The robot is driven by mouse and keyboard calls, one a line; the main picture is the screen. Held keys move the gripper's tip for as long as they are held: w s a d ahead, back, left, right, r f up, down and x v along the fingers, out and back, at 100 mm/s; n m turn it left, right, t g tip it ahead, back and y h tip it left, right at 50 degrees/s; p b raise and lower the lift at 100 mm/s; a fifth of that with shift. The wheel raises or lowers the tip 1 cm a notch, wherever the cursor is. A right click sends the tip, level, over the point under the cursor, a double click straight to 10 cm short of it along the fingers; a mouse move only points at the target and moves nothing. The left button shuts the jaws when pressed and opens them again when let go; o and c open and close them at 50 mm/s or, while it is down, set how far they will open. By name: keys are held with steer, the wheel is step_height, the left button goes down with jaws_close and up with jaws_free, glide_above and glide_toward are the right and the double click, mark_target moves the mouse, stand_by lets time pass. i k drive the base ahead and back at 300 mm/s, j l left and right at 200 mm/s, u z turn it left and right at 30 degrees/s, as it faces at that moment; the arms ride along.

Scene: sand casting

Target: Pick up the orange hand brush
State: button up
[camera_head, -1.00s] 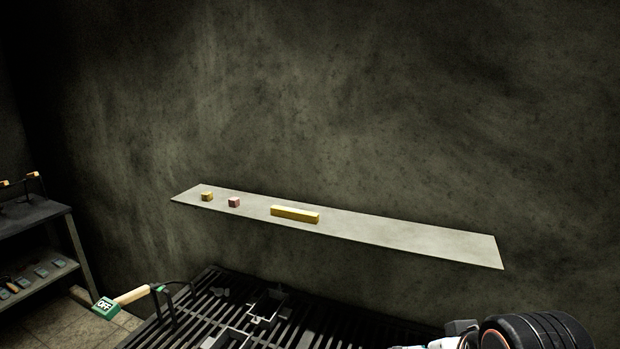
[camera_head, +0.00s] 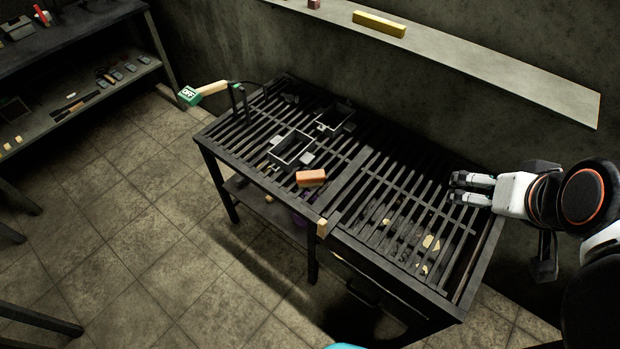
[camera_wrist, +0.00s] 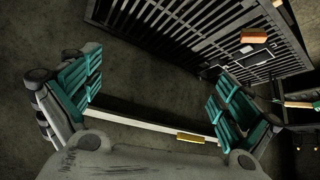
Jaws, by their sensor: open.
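An orange block-shaped thing, which looks like the orange hand brush (camera_head: 311,178), lies on the slatted black table (camera_head: 345,187) near its front edge, just right of a dark frame. It also shows in the wrist view (camera_wrist: 254,37) at the upper right. My gripper (camera_head: 455,188) is open and empty over the right end of the table, well apart from the brush. In the wrist view its teal-padded fingers (camera_wrist: 150,95) are spread wide, with nothing between them but the distant shelf and wall.
Two dark frames (camera_head: 291,148) sit beside the brush. A wall shelf (camera_head: 480,58) holds a yellow bar (camera_head: 379,24). A rack (camera_head: 75,88) stands left; tiled floor is clear in front.

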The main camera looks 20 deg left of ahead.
mark_target(311, 179)
steer(key=u, duration=1.6)
